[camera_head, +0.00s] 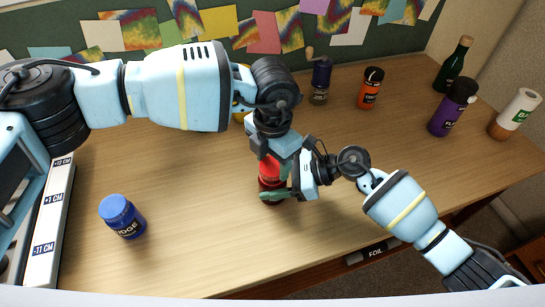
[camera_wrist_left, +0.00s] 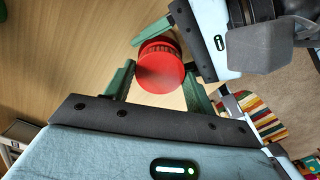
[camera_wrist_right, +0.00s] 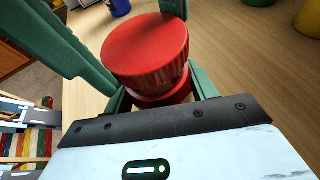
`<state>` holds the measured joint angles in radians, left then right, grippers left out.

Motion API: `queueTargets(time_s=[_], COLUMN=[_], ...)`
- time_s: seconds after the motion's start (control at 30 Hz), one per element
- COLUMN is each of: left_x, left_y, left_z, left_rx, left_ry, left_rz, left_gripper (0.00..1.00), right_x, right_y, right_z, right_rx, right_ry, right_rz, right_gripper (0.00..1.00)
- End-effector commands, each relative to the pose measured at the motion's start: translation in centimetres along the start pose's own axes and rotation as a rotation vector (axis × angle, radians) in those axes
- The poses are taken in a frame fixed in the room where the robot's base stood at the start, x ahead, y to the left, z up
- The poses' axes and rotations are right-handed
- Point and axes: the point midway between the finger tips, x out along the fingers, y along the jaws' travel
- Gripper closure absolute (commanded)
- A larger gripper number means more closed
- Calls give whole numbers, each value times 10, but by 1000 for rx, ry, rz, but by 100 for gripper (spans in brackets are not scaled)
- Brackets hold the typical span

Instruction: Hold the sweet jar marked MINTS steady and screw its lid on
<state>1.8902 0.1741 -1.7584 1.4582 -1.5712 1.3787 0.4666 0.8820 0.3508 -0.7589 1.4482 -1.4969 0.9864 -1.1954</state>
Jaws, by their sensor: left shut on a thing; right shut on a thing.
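The jar's red lid (camera_head: 268,167) is near the middle of the table, with the dark red jar (camera_head: 271,198) below it. No MINTS label shows. My left gripper (camera_head: 270,160) reaches down from above and is shut on the lid, which also shows between its green fingers in the left wrist view (camera_wrist_left: 160,66). My right gripper (camera_head: 275,194) comes in low from the right and is shut on the jar body, seen in the right wrist view (camera_wrist_right: 163,99) under the lid (camera_wrist_right: 145,45). The lid sits over the jar; I cannot tell how tightly it is seated.
A blue-lidded jar (camera_head: 122,216) stands at left, near a white marked strip (camera_head: 48,225). A mill (camera_head: 320,80), orange bottle (camera_head: 370,90), green bottle (camera_head: 453,66), purple bottle (camera_head: 452,106) and white-wrapped cylinder (camera_head: 515,115) stand along the back and right. The front middle is clear.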

Motion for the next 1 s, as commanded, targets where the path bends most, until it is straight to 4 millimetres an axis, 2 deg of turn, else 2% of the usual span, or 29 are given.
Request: queueTargets(time_s=[1.0], left_x=[11], left_y=[0], left_z=[0], left_rx=[1], left_ry=[1], left_rz=[0], left_gripper=[66], right_x=[0], right_y=[0], right_z=[0], right_rx=[0], right_ry=[0], right_rz=[0], right_gripper=[84])
